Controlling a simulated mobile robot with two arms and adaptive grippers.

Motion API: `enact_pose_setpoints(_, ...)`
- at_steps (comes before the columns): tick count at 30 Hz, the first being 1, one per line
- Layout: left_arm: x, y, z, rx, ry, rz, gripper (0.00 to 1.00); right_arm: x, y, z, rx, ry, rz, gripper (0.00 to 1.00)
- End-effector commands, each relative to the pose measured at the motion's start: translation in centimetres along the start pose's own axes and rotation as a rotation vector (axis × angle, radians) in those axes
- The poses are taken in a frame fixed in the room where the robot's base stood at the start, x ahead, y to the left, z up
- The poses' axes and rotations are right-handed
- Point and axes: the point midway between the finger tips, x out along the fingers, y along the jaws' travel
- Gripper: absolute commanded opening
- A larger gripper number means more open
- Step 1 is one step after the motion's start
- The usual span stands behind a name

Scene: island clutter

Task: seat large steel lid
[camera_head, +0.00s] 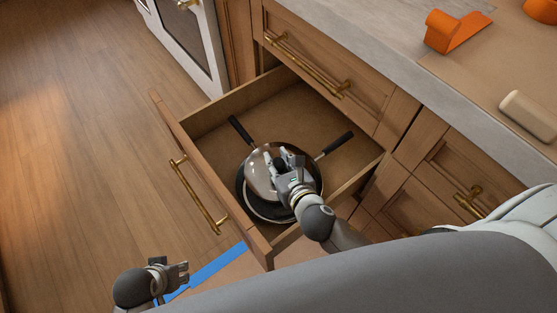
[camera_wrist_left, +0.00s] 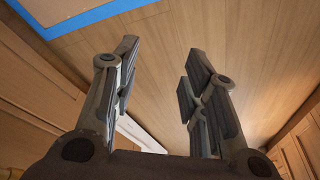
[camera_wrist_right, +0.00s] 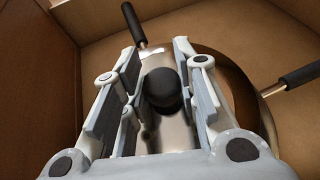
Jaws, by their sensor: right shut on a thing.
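The large steel lid (camera_head: 258,181) is shiny and domed with a round black knob (camera_wrist_right: 162,90). It is in the open drawer, over the stacked pans (camera_head: 241,188), and looks off-centre toward their upper left. The pans have two black handles (camera_head: 240,130) pointing away. I cannot tell whether the lid touches the pan rim. My right gripper (camera_head: 281,164) is shut on the knob, with a finger on each side in the right wrist view. It hides part of the lid. My left gripper (camera_head: 182,275) is open and empty outside the drawer; its spread fingers show in the left wrist view (camera_wrist_left: 160,75).
The pulled-out wooden drawer (camera_head: 260,245) has walls around the pans and a brass handle (camera_head: 197,197). Orange items (camera_head: 452,30) and a beige block (camera_head: 527,116) rest on the counter (camera_head: 440,65). Blue-edged matting (camera_head: 215,266) lies on the floor; open floor is at left.

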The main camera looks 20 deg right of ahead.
Motion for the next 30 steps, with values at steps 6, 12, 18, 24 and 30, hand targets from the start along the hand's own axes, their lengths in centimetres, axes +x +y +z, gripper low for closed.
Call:
enact_pose_setpoints(6, -0.5, 0.0, 0.2, -0.002, -0.006, 0.000, 0.40, 0.1, 0.0, -0.2, 0.000, -0.002, 0.001, 0.00)
enact_pose_setpoints(12, -0.9, 0.0, 0.1, -0.002, -0.001, 0.000, 0.40, 0.2, 0.0, -0.5, 0.000, -0.001, 0.001, 0.00)
enact_pose_setpoints(18, -1.4, 0.1, 0.2, -0.002, -0.004, 0.001, 0.40, 0.3, 0.0, -0.8, 0.001, -0.001, 0.001, 0.00)
enact_pose_setpoints(24, -1.9, 0.1, 0.2, -0.002, -0.002, 0.002, 0.40, 0.5, 0.0, -1.0, 0.001, -0.001, 0.001, 0.00)
enact_pose_setpoints(30, -2.4, 0.1, 0.1, -0.002, -0.002, 0.001, 0.40, 0.5, 0.0, -1.1, 0.000, -0.002, 0.001, 0.33)
